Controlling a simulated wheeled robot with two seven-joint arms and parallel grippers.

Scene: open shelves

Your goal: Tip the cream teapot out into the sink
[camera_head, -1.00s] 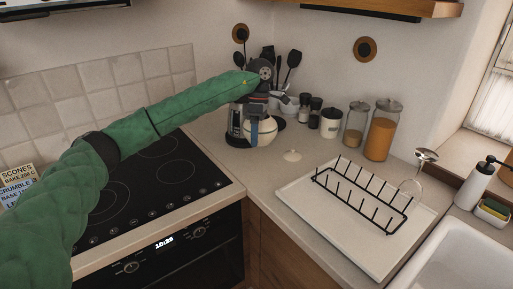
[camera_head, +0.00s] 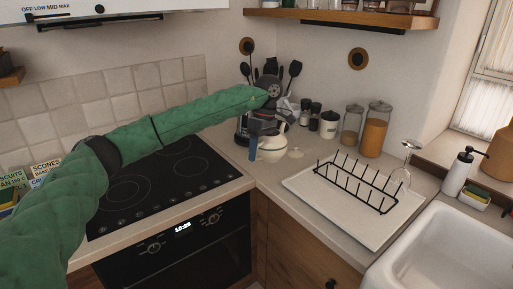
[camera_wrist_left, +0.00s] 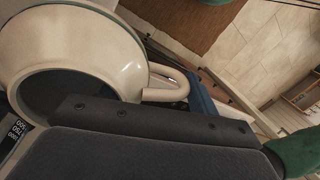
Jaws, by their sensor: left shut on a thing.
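The cream teapot (camera_head: 272,152) is at the back corner of the counter, just in front of the dark appliance. My left gripper (camera_head: 262,128) is shut on it; the exact grip point is partly hidden. In the left wrist view the teapot (camera_wrist_left: 75,45) fills the upper left, its open dark mouth and looped handle showing beside my dark gripper finger (camera_wrist_left: 150,122). I cannot tell whether it touches the counter. A small cream lid (camera_head: 296,152) lies on the counter to its right. The white sink (camera_head: 440,250) is at the lower right. My right gripper is not in view.
A white drainboard with a black rack (camera_head: 355,187) lies between teapot and sink. A tap (camera_head: 408,165) and soap bottle (camera_head: 459,172) stand by the sink. The hob (camera_head: 160,180) is below my left arm.

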